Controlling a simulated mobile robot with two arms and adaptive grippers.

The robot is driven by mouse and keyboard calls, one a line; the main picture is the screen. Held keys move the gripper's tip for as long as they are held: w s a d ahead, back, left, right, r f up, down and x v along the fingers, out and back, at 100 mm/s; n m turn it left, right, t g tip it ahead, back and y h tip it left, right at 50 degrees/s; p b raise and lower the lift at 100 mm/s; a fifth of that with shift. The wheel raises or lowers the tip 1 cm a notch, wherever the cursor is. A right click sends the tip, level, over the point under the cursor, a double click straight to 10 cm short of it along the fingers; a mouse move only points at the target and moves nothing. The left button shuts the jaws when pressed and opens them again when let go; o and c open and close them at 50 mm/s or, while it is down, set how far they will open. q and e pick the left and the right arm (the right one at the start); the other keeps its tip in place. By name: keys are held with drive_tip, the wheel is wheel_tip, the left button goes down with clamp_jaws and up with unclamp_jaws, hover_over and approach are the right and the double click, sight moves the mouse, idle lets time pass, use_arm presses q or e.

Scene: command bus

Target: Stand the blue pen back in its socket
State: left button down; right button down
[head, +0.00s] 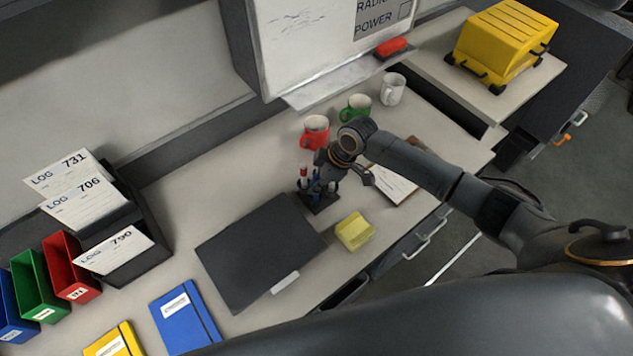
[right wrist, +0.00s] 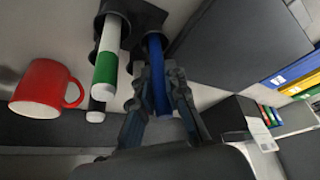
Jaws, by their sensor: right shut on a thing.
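My right gripper (head: 324,178) is over the dark pen holder (head: 321,203) on the desk. It is shut on the blue pen (right wrist: 157,72), which stands between the two fingers in the right wrist view. The pen's far end meets the dark holder (right wrist: 145,14) there; I cannot tell whether it is inside a socket. My left gripper is out of view.
Red (head: 315,132), green (head: 356,107) and white mugs (head: 392,90) stand behind the holder. A clipboard (head: 392,184) lies to the right, a yellow block (head: 355,231) in front, a closed dark folder or laptop (head: 260,250) to the left. The desk's front edge is near.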

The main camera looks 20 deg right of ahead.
drive_tip(key=c, duration=1.3)
unclamp_jaws()
drive_tip(key=shift+r, duration=0.1)
drive_tip(key=v, duration=1.2)
